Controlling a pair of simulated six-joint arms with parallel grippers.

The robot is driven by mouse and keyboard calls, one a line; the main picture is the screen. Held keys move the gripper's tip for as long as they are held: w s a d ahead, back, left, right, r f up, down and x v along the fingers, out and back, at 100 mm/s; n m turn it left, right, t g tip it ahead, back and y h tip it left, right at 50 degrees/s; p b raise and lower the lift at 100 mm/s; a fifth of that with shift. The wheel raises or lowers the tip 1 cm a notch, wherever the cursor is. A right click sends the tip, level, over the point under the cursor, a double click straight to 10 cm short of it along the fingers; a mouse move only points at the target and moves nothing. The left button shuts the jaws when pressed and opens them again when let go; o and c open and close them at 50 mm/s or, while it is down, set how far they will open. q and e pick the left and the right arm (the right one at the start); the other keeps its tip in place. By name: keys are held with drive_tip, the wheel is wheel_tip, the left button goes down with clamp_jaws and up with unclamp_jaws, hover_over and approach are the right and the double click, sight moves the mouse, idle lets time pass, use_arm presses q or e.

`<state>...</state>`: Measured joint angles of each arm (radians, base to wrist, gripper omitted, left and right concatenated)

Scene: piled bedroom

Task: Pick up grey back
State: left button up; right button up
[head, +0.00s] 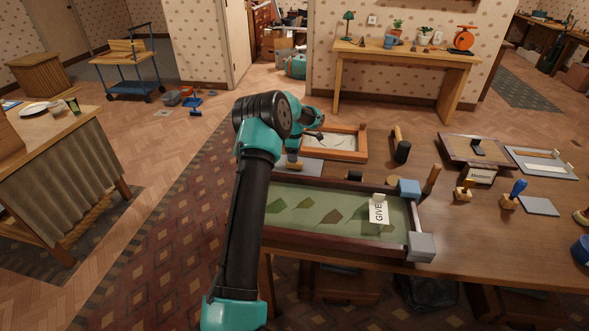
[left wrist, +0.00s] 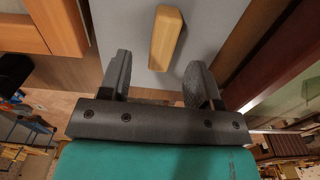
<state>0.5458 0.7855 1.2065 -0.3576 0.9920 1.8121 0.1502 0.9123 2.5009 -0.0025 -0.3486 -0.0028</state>
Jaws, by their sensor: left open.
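A flat grey panel (head: 308,168) lies on the wooden table, between the orange-framed tray and the dark-framed green tray. In the left wrist view, the grey panel (left wrist: 208,42) carries a pale wooden block-like handle (left wrist: 166,38). My left gripper (head: 308,140) is above this panel. In the left wrist view my left gripper (left wrist: 155,80) is open and empty, with the handle just beyond its fingertips and roughly between them. My left arm hides part of the panel and of the green tray in the head view. My right gripper is not in view.
The orange-framed tray (head: 364,146) stands behind the panel. The dark-framed green tray (head: 262,250) with a "GIVE" tag (head: 379,210) is in front. A dark mallet (head: 402,151), blue block (head: 409,188) and wood-handled stamps (head: 464,190) stand to the right. Another grey panel (head: 540,206) lies farther right.

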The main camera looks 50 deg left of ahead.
use_arm(q)
drive_tip(key=shift+d+f, duration=0.15)
drive_tip(key=shift+f, duration=2.4)
clamp_jaws()
drive_tip(key=shift+r, duration=0.15)
wheel_tip(320, 180, up, 10)
drive_tip(key=shift+f, duration=0.15)
